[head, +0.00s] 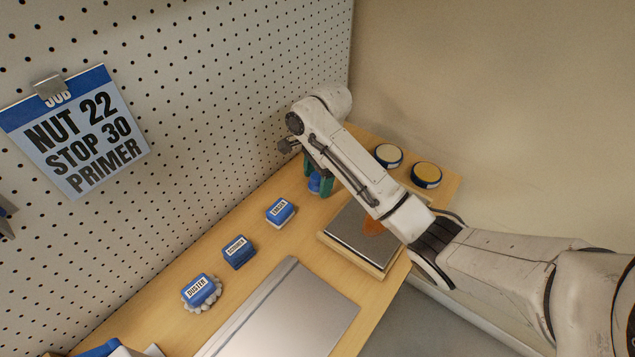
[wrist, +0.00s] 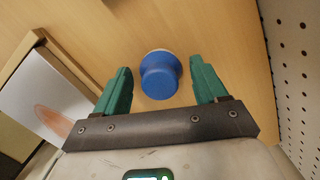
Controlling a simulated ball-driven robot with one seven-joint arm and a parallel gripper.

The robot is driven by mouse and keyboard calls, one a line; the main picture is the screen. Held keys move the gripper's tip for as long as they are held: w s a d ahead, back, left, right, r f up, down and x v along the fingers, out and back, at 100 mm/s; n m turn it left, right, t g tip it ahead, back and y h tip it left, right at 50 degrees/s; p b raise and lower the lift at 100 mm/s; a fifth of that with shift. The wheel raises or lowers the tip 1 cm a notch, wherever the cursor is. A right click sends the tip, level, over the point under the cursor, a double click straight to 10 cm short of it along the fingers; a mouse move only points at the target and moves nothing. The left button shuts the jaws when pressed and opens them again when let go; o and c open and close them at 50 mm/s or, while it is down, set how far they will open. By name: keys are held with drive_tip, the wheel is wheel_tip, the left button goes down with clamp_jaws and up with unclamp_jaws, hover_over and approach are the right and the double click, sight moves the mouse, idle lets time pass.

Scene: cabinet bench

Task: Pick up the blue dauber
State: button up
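The blue dauber (wrist: 160,76) has a round blue top and a pale rim below it, and stands on the wooden bench. In the wrist view it lies between the two green fingers of my gripper (wrist: 161,85), with a gap on each side. My gripper is open around it and the fingers do not appear to touch it. In the head view the dauber (head: 315,183) is mostly hidden behind my gripper and arm, near the pegboard.
A metal plate on a wooden frame (head: 345,240) bears an orange patch. Two round tins (head: 426,175) stand at the back. The pegboard (head: 215,120) is close.

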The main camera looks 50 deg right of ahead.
sight(316, 178)
drive_tip(key=c, duration=0.9)
drive_tip(key=shift+r, duration=0.1)
drive_tip(key=shift+r, duration=0.6)
drive_tip(key=r+p, duration=0.2)
drive_tip(key=r, duration=0.1)
drive_tip(key=shift+s+a, duration=0.15)
drive_tip(key=shift+a, duration=0.05)
drive_tip(key=s+a+r+p, duration=0.7)
drive_tip(key=s+a+r, duration=0.1)
drive_tip(key=a, duration=0.2)
drive_tip(key=shift+s+a+r+p, duration=0.15)
drive_tip(key=shift+a+r+p, duration=0.15)
drive_tip(key=shift+a, duration=0.05)
